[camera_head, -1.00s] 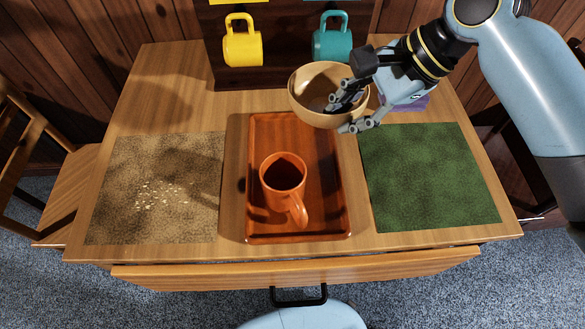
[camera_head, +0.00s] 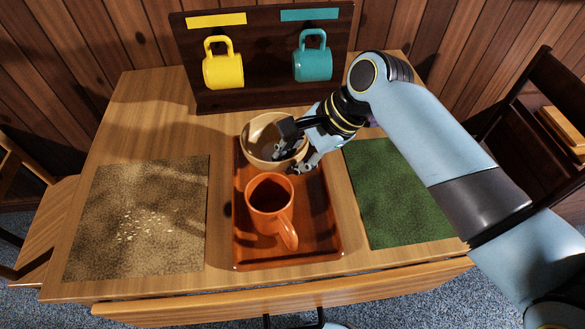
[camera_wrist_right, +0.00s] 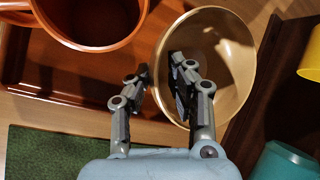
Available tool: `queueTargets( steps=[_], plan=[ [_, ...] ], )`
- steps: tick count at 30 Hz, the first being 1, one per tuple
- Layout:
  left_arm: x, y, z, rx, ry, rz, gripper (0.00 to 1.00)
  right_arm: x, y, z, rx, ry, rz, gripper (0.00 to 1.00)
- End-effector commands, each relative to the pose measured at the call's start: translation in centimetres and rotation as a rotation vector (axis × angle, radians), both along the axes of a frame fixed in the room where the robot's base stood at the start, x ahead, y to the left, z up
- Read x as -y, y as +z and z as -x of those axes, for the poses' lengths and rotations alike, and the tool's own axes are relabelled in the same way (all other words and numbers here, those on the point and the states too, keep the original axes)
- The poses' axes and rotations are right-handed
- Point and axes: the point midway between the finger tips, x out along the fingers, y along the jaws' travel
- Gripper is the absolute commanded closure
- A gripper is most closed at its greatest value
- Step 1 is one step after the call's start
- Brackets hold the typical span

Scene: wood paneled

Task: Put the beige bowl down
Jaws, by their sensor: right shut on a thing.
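The beige bowl (camera_head: 262,138) is at the far end of the orange-brown tray (camera_head: 325,235), behind the orange mug. My right gripper (camera_head: 288,160) is shut on its right rim, one finger inside and one outside. The bowl looks upright; I cannot tell whether its base touches the tray. In the right wrist view the bowl (camera_wrist_right: 235,60) fills the upper middle, with the right gripper (camera_wrist_right: 160,85) across its wall. My left gripper is not in view.
The orange mug (camera_head: 268,200) stands on the tray close in front of the bowl. A brown mat (camera_head: 140,215) with crumbs lies left, a green mat (camera_head: 395,200) right. Behind, a dark rack (camera_head: 268,70) holds a yellow mug (camera_head: 223,70) and a teal mug (camera_head: 313,62).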

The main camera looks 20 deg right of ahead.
Motion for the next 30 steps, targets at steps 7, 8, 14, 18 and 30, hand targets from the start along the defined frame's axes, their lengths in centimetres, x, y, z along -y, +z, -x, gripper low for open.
queueTargets(
  steps=[7, 8, 14, 18, 30],
  plan=[
    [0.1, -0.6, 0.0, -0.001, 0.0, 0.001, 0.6, 0.0, -3.3, 0.1, -0.002, 0.0, 0.0, 1.0],
    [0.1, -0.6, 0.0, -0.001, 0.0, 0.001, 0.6, 0.0, -3.4, 0.1, -0.001, 0.0, 0.0, 1.0],
    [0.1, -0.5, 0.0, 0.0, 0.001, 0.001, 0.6, 0.0, -3.3, 0.1, 0.0, 0.0, 0.001, 1.0],
    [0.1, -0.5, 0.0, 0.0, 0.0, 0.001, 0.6, 0.1, -3.6, 0.1, -0.001, -0.001, 0.001, 0.78],
    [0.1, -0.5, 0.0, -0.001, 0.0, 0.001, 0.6, 0.1, -3.5, 0.1, -0.002, 0.0, 0.001, 0.59]
  ],
)
